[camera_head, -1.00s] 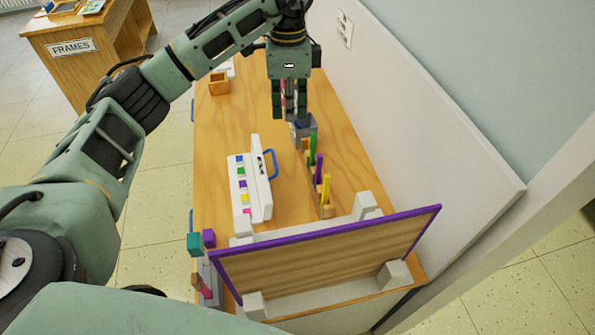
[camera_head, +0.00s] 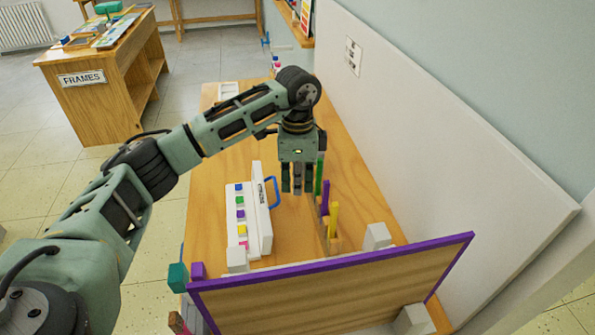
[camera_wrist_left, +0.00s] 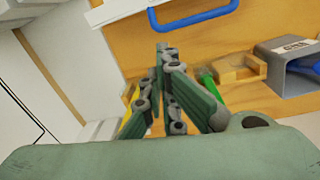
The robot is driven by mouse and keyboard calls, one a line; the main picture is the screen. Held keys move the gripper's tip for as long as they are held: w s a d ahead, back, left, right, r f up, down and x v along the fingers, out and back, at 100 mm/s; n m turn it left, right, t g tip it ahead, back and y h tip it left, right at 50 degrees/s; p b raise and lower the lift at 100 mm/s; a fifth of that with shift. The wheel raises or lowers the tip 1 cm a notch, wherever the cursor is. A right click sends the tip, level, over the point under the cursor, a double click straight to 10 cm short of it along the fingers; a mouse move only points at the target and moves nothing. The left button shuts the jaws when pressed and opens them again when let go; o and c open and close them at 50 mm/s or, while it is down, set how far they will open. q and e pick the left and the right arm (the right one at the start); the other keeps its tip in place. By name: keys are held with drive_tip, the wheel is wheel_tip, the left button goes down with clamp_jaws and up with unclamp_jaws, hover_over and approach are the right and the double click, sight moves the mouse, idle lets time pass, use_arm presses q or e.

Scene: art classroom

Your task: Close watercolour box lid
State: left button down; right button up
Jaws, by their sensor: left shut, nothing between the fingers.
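The watercolour box (camera_head: 233,212) lies on the wooden table, a white tray with a row of coloured paint pans. Its white lid (camera_head: 264,226) stands up along the tray's right side, so the box is open. A blue handle (camera_head: 275,193) sticks out on the right of the lid. My left gripper (camera_head: 298,193) is shut and empty, pointing down just right of the handle and apart from it. In the left wrist view its fingertips (camera_wrist_left: 165,52) are together below the blue handle (camera_wrist_left: 195,22). Only an edge of the white box shows there. My right gripper is not in view.
A wooden rack with upright green (camera_head: 319,178), purple (camera_head: 326,197) and yellow (camera_head: 333,218) sticks is close right of my gripper. A purple-framed board (camera_head: 345,280) crosses the near end. A grey labelled box (camera_wrist_left: 275,68) shows in the wrist view. Bare table (camera_head: 205,165) lies left of the box.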

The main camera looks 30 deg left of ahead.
use_arm(q)
drive_tip(key=shift+s+f, duration=0.1)
drive_tip(key=shift+f, duration=1.95)
